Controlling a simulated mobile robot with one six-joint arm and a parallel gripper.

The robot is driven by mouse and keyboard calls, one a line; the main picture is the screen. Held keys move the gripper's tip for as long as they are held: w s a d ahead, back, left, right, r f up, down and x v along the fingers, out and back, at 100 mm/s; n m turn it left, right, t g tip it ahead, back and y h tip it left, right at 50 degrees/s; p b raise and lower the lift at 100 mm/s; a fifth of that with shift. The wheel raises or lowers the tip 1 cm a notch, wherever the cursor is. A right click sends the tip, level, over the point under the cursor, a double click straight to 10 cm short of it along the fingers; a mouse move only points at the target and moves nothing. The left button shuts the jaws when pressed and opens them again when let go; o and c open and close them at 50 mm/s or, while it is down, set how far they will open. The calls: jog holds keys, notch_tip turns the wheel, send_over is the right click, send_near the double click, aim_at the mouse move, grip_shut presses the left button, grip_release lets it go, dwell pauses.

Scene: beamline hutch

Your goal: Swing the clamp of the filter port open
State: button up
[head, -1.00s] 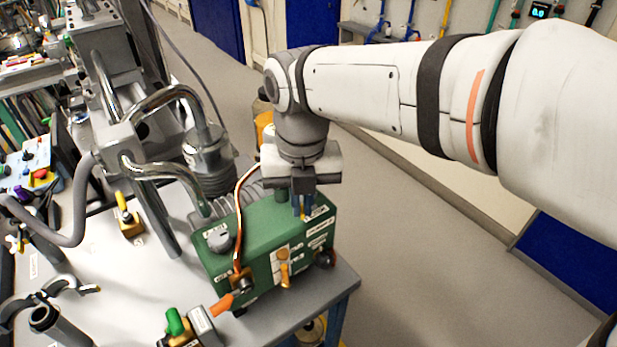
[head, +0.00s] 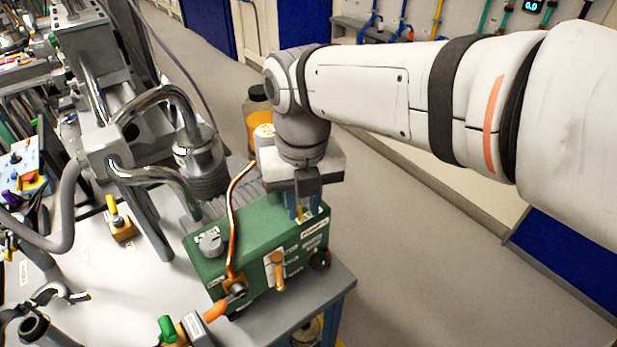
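My gripper (head: 305,212) points down over the far right end of a green box (head: 240,248) on the bench corner. Its two narrow bluish fingers are partly hidden by the wrist, and a yellow patch shows between them. I cannot tell whether they touch the box or hold anything. At the lower left, a curved grey metal clamp-like part (head: 48,294) lies beside a dark-mouthed upright tube (head: 33,327). I cannot tell whether this is the filter port. The box also carries a grey knob (head: 211,241), a copper pipe (head: 231,215) and a brass fitting (head: 278,275).
Bright bent metal pipes (head: 155,172) and a ribbed cylinder (head: 203,165) stand left of the arm. A green-and-orange valve (head: 180,325) is at the front edge. A brown bottle (head: 258,110) stands behind the wrist. The floor (head: 440,240) right of the bench is clear.

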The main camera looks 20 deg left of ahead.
jog(key=shift+o, duration=0.3)
jog(key=shift+s+a, duration=0.1)
notch_tip(320, 180, up, 8)
jog(key=shift+f, duration=0.1)
dwell(0.5)
